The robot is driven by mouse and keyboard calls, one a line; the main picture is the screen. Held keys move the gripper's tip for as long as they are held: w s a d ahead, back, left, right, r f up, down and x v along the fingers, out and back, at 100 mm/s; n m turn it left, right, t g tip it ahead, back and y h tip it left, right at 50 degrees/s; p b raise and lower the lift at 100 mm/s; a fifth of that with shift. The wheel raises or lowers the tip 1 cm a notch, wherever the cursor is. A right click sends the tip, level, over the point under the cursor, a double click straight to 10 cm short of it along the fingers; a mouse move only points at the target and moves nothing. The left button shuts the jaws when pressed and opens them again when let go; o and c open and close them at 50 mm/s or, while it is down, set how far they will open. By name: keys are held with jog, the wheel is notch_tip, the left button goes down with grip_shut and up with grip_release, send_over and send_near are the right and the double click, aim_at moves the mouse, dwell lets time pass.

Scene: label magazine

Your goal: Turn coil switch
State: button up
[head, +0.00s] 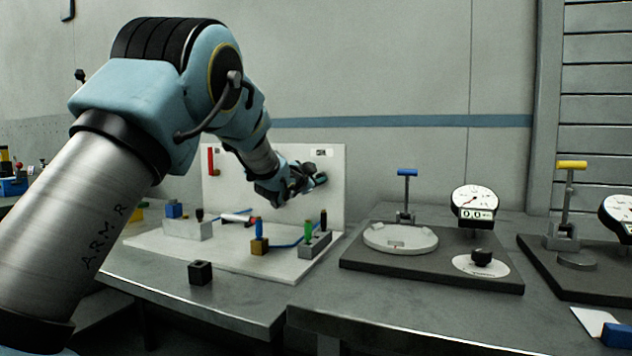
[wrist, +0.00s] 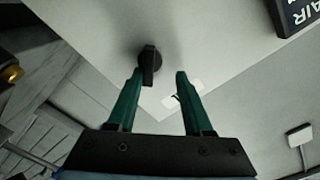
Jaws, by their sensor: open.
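The coil switch appears to be the black knob (wrist: 150,64) on the white upright panel in the wrist view. Its bar-shaped handle points down in that picture. My gripper (wrist: 159,75) has its two green fingers spread, with nothing held between them. The knob is close beside the left fingertip, and the right fingertip is well apart from it. I cannot tell whether the left finger touches the knob. In the head view my gripper (head: 316,181) is in front of the right part of the white panel (head: 238,185), and the knob is hidden there.
A white label (wrist: 182,98) lies behind the fingers. Below the panel, a white base (head: 285,267) carries coloured pegs and blocks. A dark cube (head: 200,272) sits on the bench front. A gauge fixture (head: 430,275) stands to the right.

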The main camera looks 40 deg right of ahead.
notch_tip(320, 180, up, 8)
dwell(0.5)
